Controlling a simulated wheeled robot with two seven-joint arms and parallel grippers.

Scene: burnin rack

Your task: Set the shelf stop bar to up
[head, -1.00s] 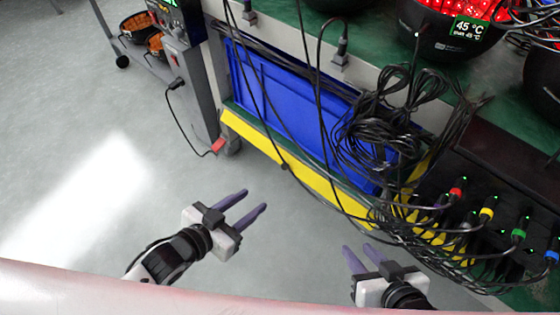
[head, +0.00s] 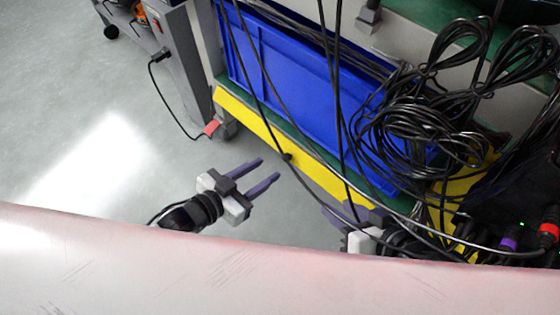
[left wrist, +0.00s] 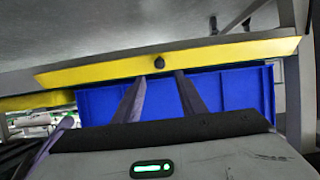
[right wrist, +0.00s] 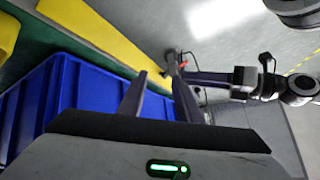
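The shelf stop bar is probably the long yellow bar (head: 262,130) along the front of the low shelf, below a blue bin. A black knob (head: 286,157) sits on it. In the left wrist view the yellow bar (left wrist: 100,70) and its knob (left wrist: 159,62) lie just beyond the fingertips. My left gripper (head: 270,168) is open and empty, pointing at the bar near the knob, seemingly apart from it. My right gripper (right wrist: 157,74) is open and empty beside the blue bin and yellow bar. In the head view it is partly hidden by cables and my body.
The blue bin (head: 275,70) stands on the shelf behind the bar. Loops of black cable (head: 425,130) hang in front of the shelf's right part. A red tab (head: 211,127) sits by a caster at the bar's left end. Floor (head: 110,110) on the left is clear.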

